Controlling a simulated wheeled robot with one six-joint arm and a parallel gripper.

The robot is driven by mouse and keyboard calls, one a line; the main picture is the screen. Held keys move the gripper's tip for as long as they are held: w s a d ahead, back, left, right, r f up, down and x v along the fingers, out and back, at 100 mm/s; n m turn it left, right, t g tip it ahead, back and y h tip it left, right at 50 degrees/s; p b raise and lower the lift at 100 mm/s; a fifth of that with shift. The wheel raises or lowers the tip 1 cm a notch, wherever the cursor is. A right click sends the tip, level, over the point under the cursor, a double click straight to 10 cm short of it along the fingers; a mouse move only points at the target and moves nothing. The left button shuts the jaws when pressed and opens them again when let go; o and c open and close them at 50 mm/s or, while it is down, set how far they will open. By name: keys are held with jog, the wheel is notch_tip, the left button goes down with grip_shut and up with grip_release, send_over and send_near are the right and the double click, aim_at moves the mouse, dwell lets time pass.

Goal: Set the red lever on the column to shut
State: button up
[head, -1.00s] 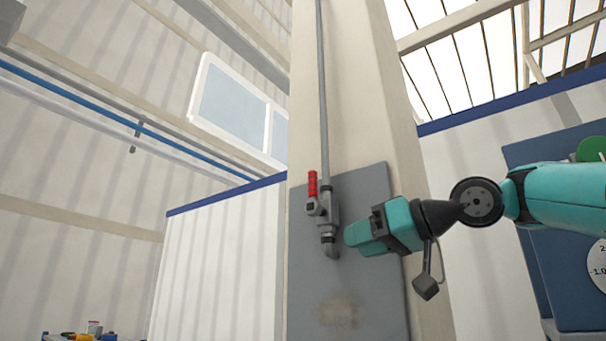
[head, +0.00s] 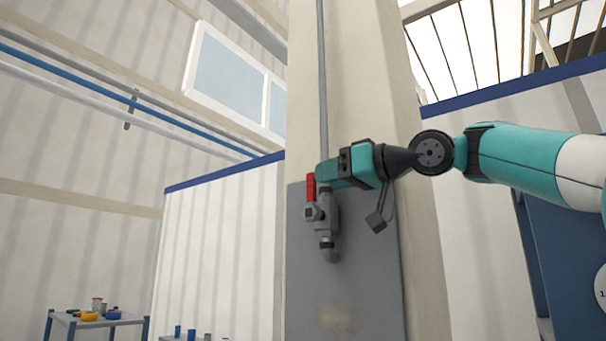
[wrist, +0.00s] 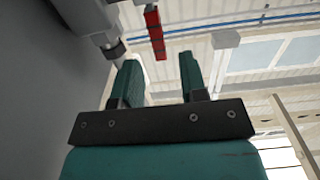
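The red lever (head: 311,187) stands upright on the grey valve (head: 325,213), which is on the pipe running down the column (head: 350,100). My gripper (head: 322,176) is beside the lever's right side in the head view, near its upper end. In the wrist view my gripper (wrist: 160,80) has its two teal fingers apart with nothing between them. The red lever (wrist: 154,32) shows there beyond the fingertips, above the gap. I cannot tell from the head view whether a finger touches the lever.
A grey plate (head: 360,280) backs the valve on the column. A thin grey pipe (head: 322,80) rises above the valve. A small table (head: 100,321) with several coloured parts stands at lower left. The space left of the lever is open.

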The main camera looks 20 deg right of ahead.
aim_at(310, 201)
jog(key=p+x, duration=0.2)
jog(key=x, duration=0.3)
jog(key=shift+a+r, duration=0.1)
jog(key=shift+r, duration=0.05)
jog(key=shift+w+a+f, duration=0.2)
jog(key=shift+w+a, duration=0.2)
jog(key=shift+w, duration=0.3)
jog(key=shift+c, duration=0.2)
grip_shut()
jog(key=shift+a, duration=0.1)
